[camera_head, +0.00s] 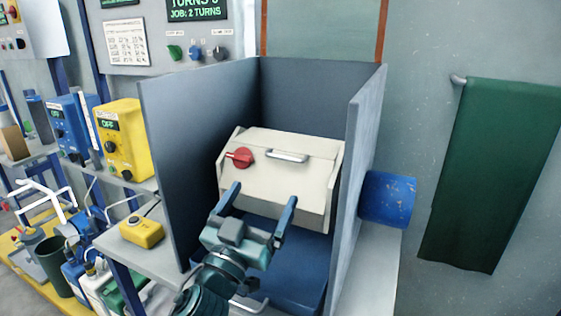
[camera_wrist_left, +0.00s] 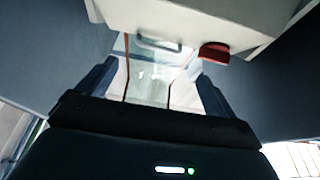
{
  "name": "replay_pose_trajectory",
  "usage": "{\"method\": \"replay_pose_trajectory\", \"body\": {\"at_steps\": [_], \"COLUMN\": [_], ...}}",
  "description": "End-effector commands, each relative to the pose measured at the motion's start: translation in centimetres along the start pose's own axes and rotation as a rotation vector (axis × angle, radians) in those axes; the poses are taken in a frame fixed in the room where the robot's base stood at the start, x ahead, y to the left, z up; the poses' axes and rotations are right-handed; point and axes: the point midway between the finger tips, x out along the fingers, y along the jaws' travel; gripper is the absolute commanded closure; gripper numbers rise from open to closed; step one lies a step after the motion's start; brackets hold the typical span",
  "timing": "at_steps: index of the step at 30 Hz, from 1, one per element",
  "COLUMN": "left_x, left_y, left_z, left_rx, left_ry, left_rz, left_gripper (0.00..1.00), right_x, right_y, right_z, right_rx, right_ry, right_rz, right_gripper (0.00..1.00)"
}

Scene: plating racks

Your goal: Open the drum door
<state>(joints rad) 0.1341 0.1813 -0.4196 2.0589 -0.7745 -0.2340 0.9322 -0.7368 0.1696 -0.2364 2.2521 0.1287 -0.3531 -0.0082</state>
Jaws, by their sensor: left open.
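The drum (camera_head: 275,190) is a cream box with a sloped top, standing inside a grey-blue three-sided enclosure. Its door (camera_head: 290,150) looks shut. It carries a metal bar handle (camera_head: 287,156) near the middle and a red knob (camera_head: 239,157) at the left. My left gripper (camera_head: 261,195) is open and empty in front of the box, its two fingers pointing toward it below the handle. In the left wrist view, the handle (camera_wrist_left: 159,43) lies ahead between the fingers and the red knob (camera_wrist_left: 214,53) is to the right. My right gripper is not in view.
Enclosure walls stand close at the left (camera_head: 195,160) and right (camera_head: 357,180). A blue tray (camera_head: 290,265) lies under the box. A blue cylinder (camera_head: 388,200) is outside the right wall. Yellow (camera_head: 122,140) and blue control boxes stand at the left.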

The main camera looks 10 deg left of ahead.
Motion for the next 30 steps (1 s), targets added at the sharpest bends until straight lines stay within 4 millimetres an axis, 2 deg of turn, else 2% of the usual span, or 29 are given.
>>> {"method": "replay_pose_trajectory", "body": {"at_steps": [1, 6, 13, 18, 26, 30], "left_x": [1.3, 4.9, 8.3, 9.3, 9.4, 9.4], "left_y": [0.0, 0.0, 0.0, 0.0, 0.0, 0.0], "left_z": [-0.3, -0.2, -0.1, 0.0, 0.0, 0.0], "left_rx": [0.003, 0.003, 0.001, 0.000, 0.000, 0.000], "left_ry": [0.003, 0.001, 0.001, -0.001, -0.001, -0.001], "left_rz": [0.001, 0.000, 0.000, 0.000, 0.000, 0.000], "left_gripper": [0.08, 0.08, 0.08, 0.08, 0.08, 0.18], "right_x": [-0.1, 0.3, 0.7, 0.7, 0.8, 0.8], "right_y": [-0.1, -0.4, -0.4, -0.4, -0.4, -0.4], "right_z": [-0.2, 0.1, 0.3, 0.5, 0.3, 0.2], "right_rx": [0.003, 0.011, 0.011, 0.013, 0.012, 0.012], "right_ry": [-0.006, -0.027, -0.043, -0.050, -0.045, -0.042], "right_rz": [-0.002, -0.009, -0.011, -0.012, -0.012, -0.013], "right_gripper": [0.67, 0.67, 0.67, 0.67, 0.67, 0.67]}}
